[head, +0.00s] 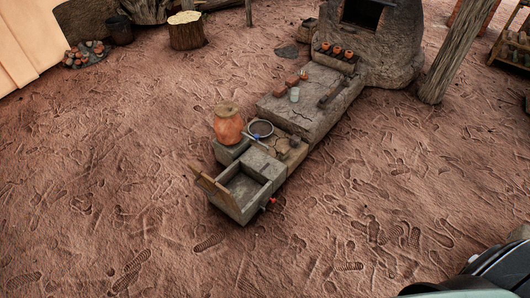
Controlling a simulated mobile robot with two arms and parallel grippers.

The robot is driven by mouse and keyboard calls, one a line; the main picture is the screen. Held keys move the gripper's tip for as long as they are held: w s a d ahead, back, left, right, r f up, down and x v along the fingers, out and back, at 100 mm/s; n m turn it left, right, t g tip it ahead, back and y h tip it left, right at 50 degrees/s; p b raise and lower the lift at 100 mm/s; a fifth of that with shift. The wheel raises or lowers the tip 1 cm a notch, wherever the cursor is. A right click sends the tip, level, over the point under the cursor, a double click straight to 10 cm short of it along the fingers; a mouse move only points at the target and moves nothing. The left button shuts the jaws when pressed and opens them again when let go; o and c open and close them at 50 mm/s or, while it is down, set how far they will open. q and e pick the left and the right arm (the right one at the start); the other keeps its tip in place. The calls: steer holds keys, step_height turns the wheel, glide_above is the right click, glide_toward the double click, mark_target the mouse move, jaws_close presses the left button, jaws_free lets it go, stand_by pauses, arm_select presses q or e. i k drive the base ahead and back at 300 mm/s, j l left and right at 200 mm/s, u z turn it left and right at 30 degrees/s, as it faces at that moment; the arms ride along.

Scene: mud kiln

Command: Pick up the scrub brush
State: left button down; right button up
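I cannot clearly make out the scrub brush. A small brown object (283,146) on the stone ledge beside the basin may be it, but it is too small to tell. The ledge joins a grey stone basin (242,190) in the middle of the head view. Neither of my grippers is in view. Only a dark and pale part of my own body shows at the lower right corner.
An orange clay jar (228,124) stands beside the basin, near a round metal ring or bowl (260,128). A stone slab (318,103) with bricks and a small pale cup (294,94) leads to a mud kiln (385,45). A post (455,55) stands right. Open dirt floor surrounds the basin.

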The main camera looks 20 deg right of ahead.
mark_target(284, 153)
steer(key=i+l+u, duration=0.25)
steer(key=l+u, duration=0.25)
steer(key=l, duration=0.25)
steer(key=i+l+u, duration=0.2)
steer(key=l, duration=0.2)
